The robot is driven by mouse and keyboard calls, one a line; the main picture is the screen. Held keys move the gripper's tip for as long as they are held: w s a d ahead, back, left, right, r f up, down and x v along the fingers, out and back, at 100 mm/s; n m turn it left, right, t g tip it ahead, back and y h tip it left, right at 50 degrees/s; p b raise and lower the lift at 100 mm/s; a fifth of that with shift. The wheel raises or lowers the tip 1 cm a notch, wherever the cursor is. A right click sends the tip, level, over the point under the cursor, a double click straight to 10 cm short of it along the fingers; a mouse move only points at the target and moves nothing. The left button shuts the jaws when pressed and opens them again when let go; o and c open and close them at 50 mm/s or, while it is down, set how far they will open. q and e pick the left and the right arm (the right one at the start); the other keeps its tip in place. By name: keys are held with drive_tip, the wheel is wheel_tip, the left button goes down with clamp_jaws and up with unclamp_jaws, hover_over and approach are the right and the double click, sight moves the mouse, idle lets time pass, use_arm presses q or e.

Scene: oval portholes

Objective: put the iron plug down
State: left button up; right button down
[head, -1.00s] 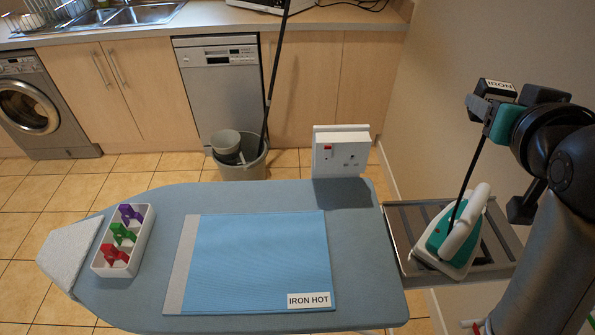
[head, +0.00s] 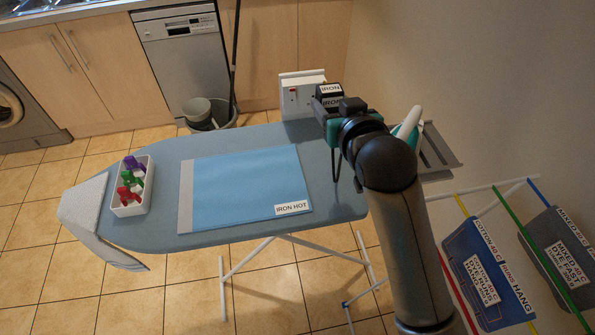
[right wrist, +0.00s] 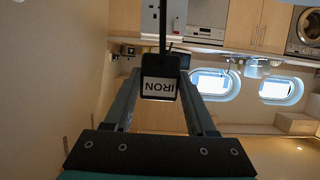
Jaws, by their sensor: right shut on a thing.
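The iron plug (head: 330,89) is a black block with a white IRON label. My right gripper (head: 328,103) is shut on it, above the far right part of the ironing board. The right wrist view shows the plug (right wrist: 160,78) between both fingers. A dark cord hangs from it in the head view. The iron (head: 408,124), white and teal, stands on the rest at the board's right end, mostly hidden behind my right arm. My left gripper is not in view.
A white socket box (head: 297,96) with a red switch stands at the board's far edge, just left of the plug. A blue mat (head: 245,185) labelled IRON HOT and a white tray (head: 146,192) of coloured pieces lie on the ironing board (head: 215,230). Laundry bags (head: 485,275) hang right.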

wheel_tip(320, 180, down, 5)
drive_tip(key=b, duration=0.4)
hover_over(324, 182)
wheel_tip(324, 182, down, 9)
drive_tip(key=shift+f, duration=0.2)
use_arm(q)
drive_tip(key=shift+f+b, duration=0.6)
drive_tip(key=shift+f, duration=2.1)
use_arm(e)
drive_tip(key=shift+f, duration=2.55)
drive_tip(key=shift+f, duration=0.1)
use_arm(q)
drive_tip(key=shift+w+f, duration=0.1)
use_arm(e)
drive_tip(key=shift+c, duration=1.1)
unclamp_jaws()
drive_tip(key=shift+f, duration=0.1)
